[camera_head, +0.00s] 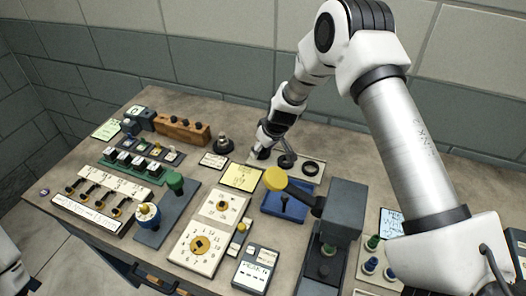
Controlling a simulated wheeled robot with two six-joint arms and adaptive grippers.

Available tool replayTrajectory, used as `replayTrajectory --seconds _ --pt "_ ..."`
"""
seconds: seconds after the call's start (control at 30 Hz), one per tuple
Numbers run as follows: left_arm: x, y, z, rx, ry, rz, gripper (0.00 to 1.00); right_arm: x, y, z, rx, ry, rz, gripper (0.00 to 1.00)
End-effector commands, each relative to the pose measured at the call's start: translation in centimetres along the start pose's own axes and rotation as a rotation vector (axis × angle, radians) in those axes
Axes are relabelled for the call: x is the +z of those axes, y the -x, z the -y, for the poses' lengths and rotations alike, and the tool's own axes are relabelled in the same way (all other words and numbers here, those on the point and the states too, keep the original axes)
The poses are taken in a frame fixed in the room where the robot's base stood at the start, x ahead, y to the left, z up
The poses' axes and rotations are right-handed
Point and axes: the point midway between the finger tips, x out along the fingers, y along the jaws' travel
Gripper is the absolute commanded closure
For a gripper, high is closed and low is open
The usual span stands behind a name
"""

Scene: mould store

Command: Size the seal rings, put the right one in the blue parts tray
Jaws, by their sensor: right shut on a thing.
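My right gripper (262,149) comes down from the back right and is shut at the left end of a pale ring plate (297,173) at the back of the bench. What it grips is small, dark and mostly hidden by the fingers; it looks like a seal ring. Two other dark seal rings show on the plate, one in the middle (286,160) and one at the right (311,168). The blue parts tray (273,207) lies in front of the plate, partly hidden by a yellow-knobbed lever.
A grey press (344,207) with a yellow knob (275,178) stands right of the blue tray. A yellow note (242,177), dial panels (197,247), switch rows (98,193) and a wooden block (182,129) crowd the left. Free bench is narrow.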

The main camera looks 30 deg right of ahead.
Motion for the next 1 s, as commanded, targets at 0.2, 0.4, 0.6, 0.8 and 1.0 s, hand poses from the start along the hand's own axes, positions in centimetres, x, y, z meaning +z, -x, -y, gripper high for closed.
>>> replayTrajectory --seconds 0.2,0.4,0.6,0.8,1.0 --pt "0.0 1.3 0.0 0.000 0.000 0.000 0.30 -2.2 5.1 0.0 0.000 0.002 -0.005 0.68" --pt "0.0 1.4 0.0 0.000 0.000 0.000 0.30 -3.5 8.3 0.0 0.000 0.000 -0.003 0.68" --pt "0.0 2.7 0.0 0.000 0.000 0.000 0.30 -4.1 9.9 0.0 0.000 0.000 0.000 0.68" --pt "0.0 3.6 0.0 0.000 0.000 0.000 0.30 -4.5 11.0 0.0 0.000 0.000 -0.001 0.68" --pt "0.0 3.4 0.0 0.000 0.000 0.000 0.30 -4.5 10.9 0.0 0.000 0.000 -0.001 0.68"
